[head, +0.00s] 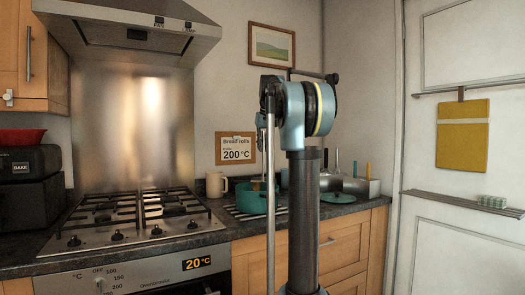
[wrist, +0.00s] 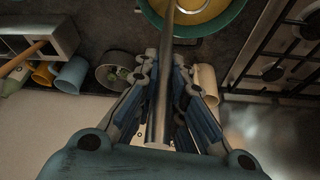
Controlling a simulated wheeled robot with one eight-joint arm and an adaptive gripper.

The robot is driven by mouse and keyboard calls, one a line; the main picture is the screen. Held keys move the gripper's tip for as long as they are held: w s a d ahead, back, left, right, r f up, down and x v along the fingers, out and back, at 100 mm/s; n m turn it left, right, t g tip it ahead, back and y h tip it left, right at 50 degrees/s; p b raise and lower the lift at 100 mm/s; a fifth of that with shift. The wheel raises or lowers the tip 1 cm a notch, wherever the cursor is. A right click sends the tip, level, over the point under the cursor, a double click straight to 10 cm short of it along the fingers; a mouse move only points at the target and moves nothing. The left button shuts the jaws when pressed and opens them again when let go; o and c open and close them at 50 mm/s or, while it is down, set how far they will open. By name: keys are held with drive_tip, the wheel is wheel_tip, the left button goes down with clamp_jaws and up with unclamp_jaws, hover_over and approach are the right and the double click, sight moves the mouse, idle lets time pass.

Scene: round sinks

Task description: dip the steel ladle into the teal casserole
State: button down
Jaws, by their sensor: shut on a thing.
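The teal casserole (head: 250,203) stands on the counter to the right of the stove in the head view. My arm hides part of it. In the wrist view its teal rim (wrist: 200,32) and yellowish inside show at the top edge, cut by the frame. The steel ladle (wrist: 161,105) shows as a straight metal handle between the fingers of my gripper (wrist: 165,62). My gripper is shut on this handle. The handle runs up the picture across the casserole's rim and over its inside.
The gas stove (head: 135,218) is left of the casserole. A cream mug (head: 216,185) stands behind it; in the wrist view it (wrist: 206,82) is close to my right finger. A small pot (wrist: 116,76), blue mug (wrist: 72,75) and yellow cup (wrist: 42,73) stand to the left.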

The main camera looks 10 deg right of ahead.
drive_tip(key=shift+r, duration=2.65)
drive_tip(key=shift+r, duration=2.35)
